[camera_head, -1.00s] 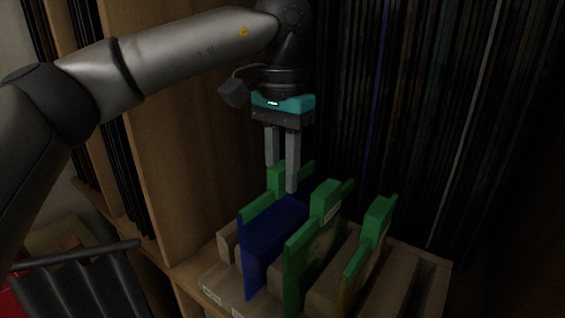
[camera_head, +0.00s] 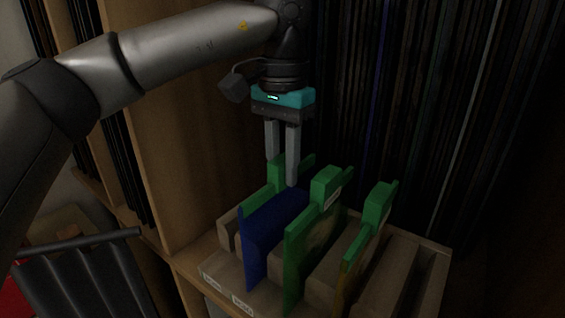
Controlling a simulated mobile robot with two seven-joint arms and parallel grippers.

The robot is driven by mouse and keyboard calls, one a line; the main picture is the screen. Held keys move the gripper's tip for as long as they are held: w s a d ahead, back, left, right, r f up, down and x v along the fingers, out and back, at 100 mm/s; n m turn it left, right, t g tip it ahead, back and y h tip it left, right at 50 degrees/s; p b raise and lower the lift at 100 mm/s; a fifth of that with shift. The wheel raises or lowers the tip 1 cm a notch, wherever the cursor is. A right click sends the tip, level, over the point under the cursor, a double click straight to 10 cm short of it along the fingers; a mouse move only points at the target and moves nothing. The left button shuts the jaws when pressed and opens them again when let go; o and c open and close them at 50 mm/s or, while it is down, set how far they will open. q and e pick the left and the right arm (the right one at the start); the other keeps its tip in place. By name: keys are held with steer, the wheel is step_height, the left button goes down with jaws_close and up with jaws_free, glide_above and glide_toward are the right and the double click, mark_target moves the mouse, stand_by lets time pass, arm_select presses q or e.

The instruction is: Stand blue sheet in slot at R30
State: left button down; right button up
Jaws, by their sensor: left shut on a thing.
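The blue sheet (camera_head: 270,235) stands upright in the wooden slotted rack (camera_head: 225,262), at its left part. A green edge piece with a raised tab (camera_head: 276,172) runs along its top. My left gripper (camera_head: 281,172) points straight down from above and is shut on this green tab. The lower edge of the blue sheet is down among the rack's wooden dividers; its seat in the slot is hidden. White labels (camera_head: 243,304) are on the rack's front edge, too small to read. My right gripper is not in view.
Two more sheets with green holders, the nearer one (camera_head: 325,184) and the right one (camera_head: 377,206), stand in the rack close to the right. An empty slot (camera_head: 412,285) shows at the far right. A wooden panel (camera_head: 180,130) rises on the left; dark upright sheets (camera_head: 400,110) fill the back.

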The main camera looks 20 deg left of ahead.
arm_select(q)
steer(key=shift+f, duration=0.1)
steer(key=c, duration=0.6)
jaws_free()
steer(key=shift+o, duration=0.3)
steer(key=o, duration=0.5)
step_height(320, 180, up, 5)
steer(key=p, duration=0.4)
steer(key=shift+p, duration=0.35)
steer(key=shift+r+p, duration=0.35)
steer(key=shift+r, duration=0.7)
